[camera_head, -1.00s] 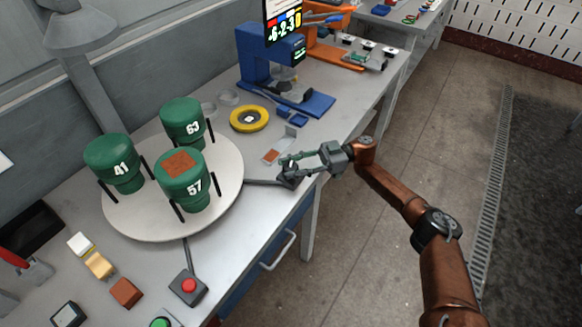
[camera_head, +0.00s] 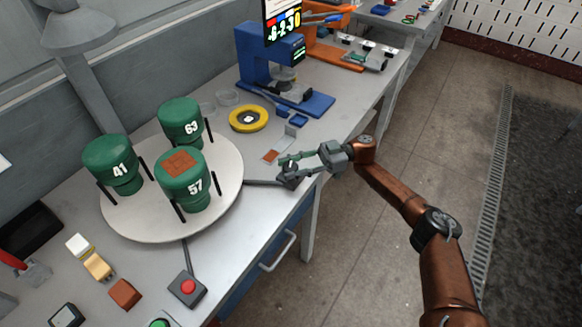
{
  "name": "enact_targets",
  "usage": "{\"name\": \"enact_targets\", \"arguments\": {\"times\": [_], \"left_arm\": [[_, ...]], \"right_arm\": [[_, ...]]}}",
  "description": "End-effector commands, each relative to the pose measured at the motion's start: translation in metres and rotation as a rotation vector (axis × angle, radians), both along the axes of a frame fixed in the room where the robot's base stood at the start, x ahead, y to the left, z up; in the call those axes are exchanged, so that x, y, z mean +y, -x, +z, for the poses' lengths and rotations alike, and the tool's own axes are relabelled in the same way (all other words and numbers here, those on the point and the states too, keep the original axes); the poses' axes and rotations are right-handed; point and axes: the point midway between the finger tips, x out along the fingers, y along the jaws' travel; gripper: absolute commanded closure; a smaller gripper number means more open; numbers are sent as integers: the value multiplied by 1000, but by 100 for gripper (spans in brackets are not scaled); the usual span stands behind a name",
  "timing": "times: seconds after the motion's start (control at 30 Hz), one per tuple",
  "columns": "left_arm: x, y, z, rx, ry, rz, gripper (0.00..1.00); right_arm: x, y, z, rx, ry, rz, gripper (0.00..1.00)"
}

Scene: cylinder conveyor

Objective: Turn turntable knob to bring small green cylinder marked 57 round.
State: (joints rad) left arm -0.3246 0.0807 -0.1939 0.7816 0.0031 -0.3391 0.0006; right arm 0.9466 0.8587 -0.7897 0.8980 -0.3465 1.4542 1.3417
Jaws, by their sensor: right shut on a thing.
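A round pale turntable (camera_head: 228,165) stands on the bench at the left and carries three green cylinders. The cylinder marked 57 (camera_head: 186,195) is at its front right, with a brown-red patch on top. The cylinder marked 41 (camera_head: 118,178) is at the left and the one marked 63 (camera_head: 182,126) is at the back. A dark bar runs from the turntable's right side to a dark knob (camera_head: 288,181). My right gripper (camera_head: 287,167) is shut on the knob near the bench's front edge. My left gripper is not in view.
A yellow ring (camera_head: 249,118) and a blue device (camera_head: 285,85) stand behind the knob. A red button box (camera_head: 187,288), a brown block (camera_head: 125,293) and a yellow piece (camera_head: 98,265) lie in front of the turntable.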

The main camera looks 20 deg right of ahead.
Motion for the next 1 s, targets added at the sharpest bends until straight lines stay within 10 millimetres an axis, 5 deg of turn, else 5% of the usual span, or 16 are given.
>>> {"name": "enact_targets", "arguments": {"times": [0.53, 0.57, 0.83, 1.0], "left_arm": [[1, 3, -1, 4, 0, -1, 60], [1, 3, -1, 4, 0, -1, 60], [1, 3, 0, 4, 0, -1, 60], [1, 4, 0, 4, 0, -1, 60]], "right_arm": [[1, 0, -2, 2, 3, -1, 89], [1, 0, -2, 2, 3, -1, 64], [0, 0, -1, 1, 2, -2, 46], [0, 0, -1, 1, 1, -1, 46]]}}
